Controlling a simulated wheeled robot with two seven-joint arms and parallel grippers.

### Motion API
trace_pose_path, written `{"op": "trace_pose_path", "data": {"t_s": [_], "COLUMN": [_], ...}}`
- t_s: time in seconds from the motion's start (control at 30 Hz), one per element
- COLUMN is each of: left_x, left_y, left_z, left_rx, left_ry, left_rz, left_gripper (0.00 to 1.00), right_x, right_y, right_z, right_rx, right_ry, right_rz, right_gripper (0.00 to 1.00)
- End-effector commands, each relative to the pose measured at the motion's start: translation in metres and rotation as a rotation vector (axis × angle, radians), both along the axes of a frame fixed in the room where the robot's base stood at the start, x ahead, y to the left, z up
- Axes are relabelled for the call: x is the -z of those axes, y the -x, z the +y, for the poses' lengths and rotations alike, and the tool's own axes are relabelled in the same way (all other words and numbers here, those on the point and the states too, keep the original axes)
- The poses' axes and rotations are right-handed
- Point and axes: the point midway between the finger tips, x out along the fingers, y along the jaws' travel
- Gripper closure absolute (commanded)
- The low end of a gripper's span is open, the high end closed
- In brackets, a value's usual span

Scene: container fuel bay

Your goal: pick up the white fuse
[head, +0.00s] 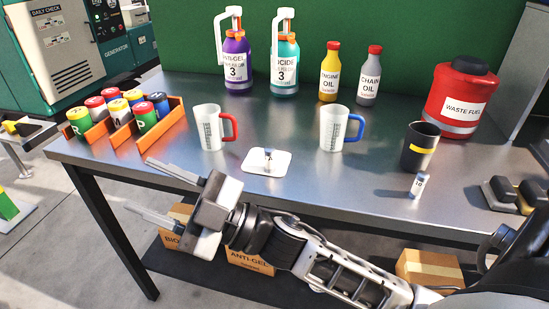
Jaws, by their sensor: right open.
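A small white cylinder with a dark label, which looks like the white fuse (419,186), stands upright on the metal bench near its front right, in front of a black cup. My right gripper (138,185) is open and empty at the bench's front left edge, its fingers pointing left. It is far to the left of the fuse and apart from it. My left gripper is not in view.
A metal bench (300,178) holds a black cup (420,147), a white dish (280,163) with a small item on it, a red-handled jug (208,130), a blue-handled jug (331,130), an orange rack (176,118) of cans, and a red waste fuel can (447,100). Boxes lie below.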

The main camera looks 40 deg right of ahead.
Motion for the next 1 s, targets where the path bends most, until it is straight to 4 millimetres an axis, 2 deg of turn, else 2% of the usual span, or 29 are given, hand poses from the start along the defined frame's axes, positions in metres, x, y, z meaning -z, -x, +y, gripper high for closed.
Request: {"op": "trace_pose_path", "data": {"t_s": [0.03,0.1,0.17,0.2,0.27,0.37,0.47,0.5,0.6,0.7,0.8,0.87,1.0], "left_x": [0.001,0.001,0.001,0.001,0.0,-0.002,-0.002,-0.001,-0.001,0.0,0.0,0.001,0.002], "left_y": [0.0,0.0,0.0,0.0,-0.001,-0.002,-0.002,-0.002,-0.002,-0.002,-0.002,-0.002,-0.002], "left_z": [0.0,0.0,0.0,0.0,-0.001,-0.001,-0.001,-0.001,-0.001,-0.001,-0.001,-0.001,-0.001], "left_rx": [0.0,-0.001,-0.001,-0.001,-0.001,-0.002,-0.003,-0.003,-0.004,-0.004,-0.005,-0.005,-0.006], "left_ry": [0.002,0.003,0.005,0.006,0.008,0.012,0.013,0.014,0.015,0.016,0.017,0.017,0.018], "left_rz": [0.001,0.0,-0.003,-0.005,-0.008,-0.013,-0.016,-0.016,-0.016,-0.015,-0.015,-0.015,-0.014], "left_gripper": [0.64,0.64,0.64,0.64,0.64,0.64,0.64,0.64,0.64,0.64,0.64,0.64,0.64], "right_x": [-0.028,-0.044,-0.042,-0.036,-0.021,0.002,0.006,0.001,-0.02,-0.041,-0.052,-0.051,-0.028], "right_y": [0.014,0.038,0.055,0.063,0.066,0.049,0.02,0.009,-0.009,-0.015,-0.017,-0.018,-0.026], "right_z": [0.016,0.034,0.041,0.041,0.032,-0.007,-0.068,-0.094,-0.152,-0.194,-0.216,-0.222,-0.225], "right_rx": [-0.12,-0.29,-0.427,-0.511,-0.616,-0.722,-0.723,-0.697,-0.599,-0.5,-0.439,-0.425,-0.426], "right_ry": [0.102,0.271,0.452,0.591,0.823,1.251,1.675,1.82,2.102,2.265,2.342,2.36,2.365], "right_rz": [-0.195,-0.412,-0.564,-0.646,-0.731,-0.771,-0.68,-0.617,-0.437,-0.277,-0.179,-0.151,-0.14], "right_gripper": [0.54,0.54,0.54,0.54,0.54,0.54,0.54,0.54,0.54,0.54,0.54,0.54,0.54]}}
